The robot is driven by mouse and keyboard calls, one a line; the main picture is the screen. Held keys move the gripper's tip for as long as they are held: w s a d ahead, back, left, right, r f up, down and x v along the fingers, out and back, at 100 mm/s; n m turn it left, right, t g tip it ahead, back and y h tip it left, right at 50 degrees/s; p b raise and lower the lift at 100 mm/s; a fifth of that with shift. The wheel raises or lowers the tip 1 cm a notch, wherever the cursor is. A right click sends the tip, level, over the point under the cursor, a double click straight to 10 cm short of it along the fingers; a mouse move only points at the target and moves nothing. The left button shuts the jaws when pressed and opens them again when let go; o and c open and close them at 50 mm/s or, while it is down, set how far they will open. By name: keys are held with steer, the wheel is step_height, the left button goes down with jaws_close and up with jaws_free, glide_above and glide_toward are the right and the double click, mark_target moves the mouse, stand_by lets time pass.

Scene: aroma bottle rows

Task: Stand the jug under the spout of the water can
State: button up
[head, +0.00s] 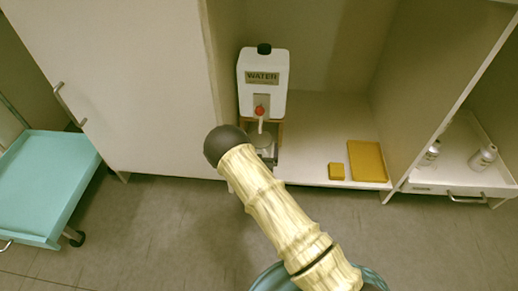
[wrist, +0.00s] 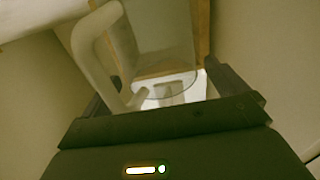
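The white water can (head: 263,78) stands on a small wooden stand in the open cabinet bay. Its red tap and pale spout (head: 261,124) face the front. A greyish, see-through shape below the spout looks like the jug (head: 261,140), partly hidden by my arm. In the wrist view the clear jug (wrist: 158,38) with its thick pale handle (wrist: 88,58) is close ahead. My gripper (wrist: 160,83) has its dark fingers wide apart, one on each side of the jug's lower outline in the picture. I see no clear contact with the fingers.
Bay walls stand close on the left. A low drawer (head: 455,180) with silvery bottles is far right. A teal cart (head: 42,185) stands left.

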steer(key=shift+r, duration=0.2)
steer(key=shift+s+p, duration=0.4)
steer(key=shift+p, duration=0.05)
steer(key=s+p, duration=0.6)
steer(key=s, duration=0.5)
steer(key=shift+s+a+p, duration=0.15)
steer(key=shift+a+p, duration=0.05)
steer(key=shift+p, duration=0.1)
